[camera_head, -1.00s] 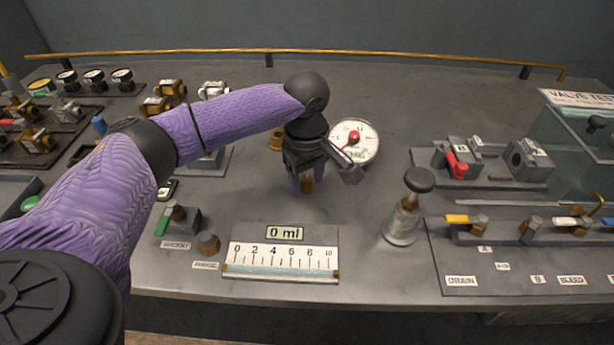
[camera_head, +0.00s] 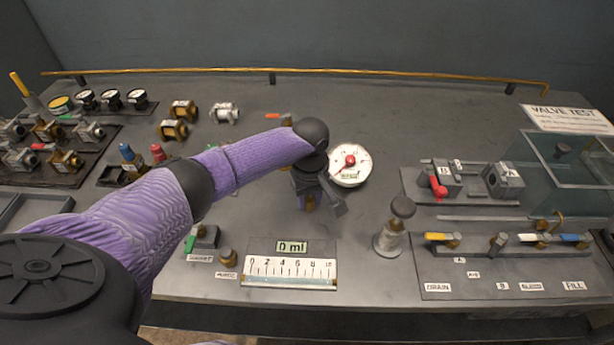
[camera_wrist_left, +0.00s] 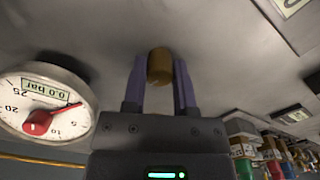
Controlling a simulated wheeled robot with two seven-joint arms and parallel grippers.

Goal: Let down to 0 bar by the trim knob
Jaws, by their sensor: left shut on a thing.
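My left gripper (camera_head: 308,203) reaches down to the bench beside the round white gauge (camera_head: 348,167). In the left wrist view, its two purple fingers (camera_wrist_left: 159,72) are shut on a brass knob (camera_wrist_left: 160,63), one on each side. In that view the gauge (camera_wrist_left: 45,98) stands left of the fingers; its small display reads 0.0 bar, and its red needle points right. In the head view, the arm and gripper mostly hide the knob. My right gripper does not show.
A plate with a 0 ml display and a scale (camera_head: 290,270) lies in front of my gripper. A dark-capped metal post (camera_head: 395,230) stands to the right. A valve panel (camera_head: 470,280) and glass tank (camera_head: 560,165) are farther right. Several small fittings are at left.

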